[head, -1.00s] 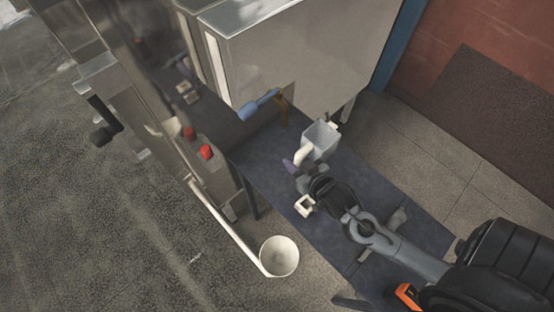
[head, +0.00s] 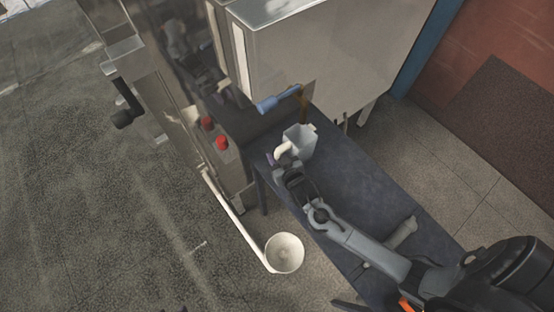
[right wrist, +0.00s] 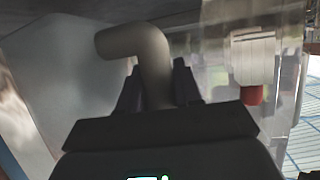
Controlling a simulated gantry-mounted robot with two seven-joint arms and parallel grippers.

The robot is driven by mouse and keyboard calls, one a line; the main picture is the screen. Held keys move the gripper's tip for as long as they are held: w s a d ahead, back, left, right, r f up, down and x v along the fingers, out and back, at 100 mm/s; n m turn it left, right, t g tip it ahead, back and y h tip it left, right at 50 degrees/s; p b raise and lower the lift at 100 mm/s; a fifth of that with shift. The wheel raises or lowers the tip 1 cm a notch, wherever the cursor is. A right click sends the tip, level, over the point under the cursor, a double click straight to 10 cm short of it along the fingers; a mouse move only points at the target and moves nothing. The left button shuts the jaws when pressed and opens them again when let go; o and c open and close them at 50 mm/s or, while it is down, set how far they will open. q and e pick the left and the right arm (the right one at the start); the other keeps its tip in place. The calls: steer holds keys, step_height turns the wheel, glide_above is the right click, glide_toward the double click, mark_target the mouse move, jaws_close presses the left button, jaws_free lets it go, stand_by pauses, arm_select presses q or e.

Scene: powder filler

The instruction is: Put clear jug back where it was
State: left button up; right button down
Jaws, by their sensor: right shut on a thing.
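The clear jug (head: 300,138) shows in the head view near the far left corner of the dark blue bench, with its pale curved handle (head: 282,151) toward the lower left. My right gripper (head: 279,161) is shut on this handle. In the right wrist view the pale handle (right wrist: 140,48) rises between the fingers of my right gripper (right wrist: 155,90). The jug looks roughly upright. I cannot tell whether its base touches the bench. My left gripper is not in view.
The dark blue bench (head: 365,190) has bare room right of the jug. A grey cylindrical thing (head: 402,233) lies nearer its front. The steel machine (head: 310,50) has a blue-handled part (head: 277,99) near the jug and red buttons (head: 222,143).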

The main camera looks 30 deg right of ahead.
steer(key=shift+f, duration=1.25)
steer(key=c, duration=0.8)
jaws_free()
steer(key=shift+f, duration=0.15)
